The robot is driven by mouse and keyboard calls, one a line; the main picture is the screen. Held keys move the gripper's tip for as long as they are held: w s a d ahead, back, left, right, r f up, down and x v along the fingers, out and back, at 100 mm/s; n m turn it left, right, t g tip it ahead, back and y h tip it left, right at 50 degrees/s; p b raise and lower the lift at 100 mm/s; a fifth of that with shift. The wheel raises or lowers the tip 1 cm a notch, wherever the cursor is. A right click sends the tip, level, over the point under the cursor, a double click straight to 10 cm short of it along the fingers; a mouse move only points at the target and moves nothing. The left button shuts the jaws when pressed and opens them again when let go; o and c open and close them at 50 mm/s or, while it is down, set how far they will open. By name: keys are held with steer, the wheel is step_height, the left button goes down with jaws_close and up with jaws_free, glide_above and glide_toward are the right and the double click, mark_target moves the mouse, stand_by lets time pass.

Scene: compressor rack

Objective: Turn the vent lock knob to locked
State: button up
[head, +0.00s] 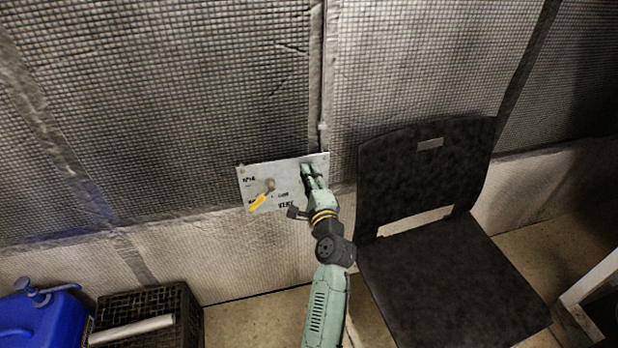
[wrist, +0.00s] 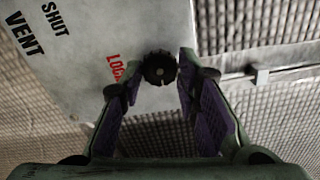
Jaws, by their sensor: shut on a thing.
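The vent lock knob is a small dark ridged knob (wrist: 160,68) on a pale metal panel (wrist: 95,45), next to red lettering that starts "LOC" and is partly hidden. My gripper (wrist: 158,70) has its two purple-padded fingers on either side of the knob and is shut on it. In the head view my gripper (head: 308,172) is at the right part of the panel (head: 276,172) and hides the knob. Which way the knob is set cannot be told.
A yellow-handled lever (head: 262,196) is on the panel's left part. A black chair (head: 430,190) stands close to the right of my arm. A black crate (head: 150,305) and a blue container (head: 45,318) are at lower left.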

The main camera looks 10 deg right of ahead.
steer(key=shift+r, duration=0.15)
steer(key=o, duration=1.2)
steer(key=s, duration=1.2)
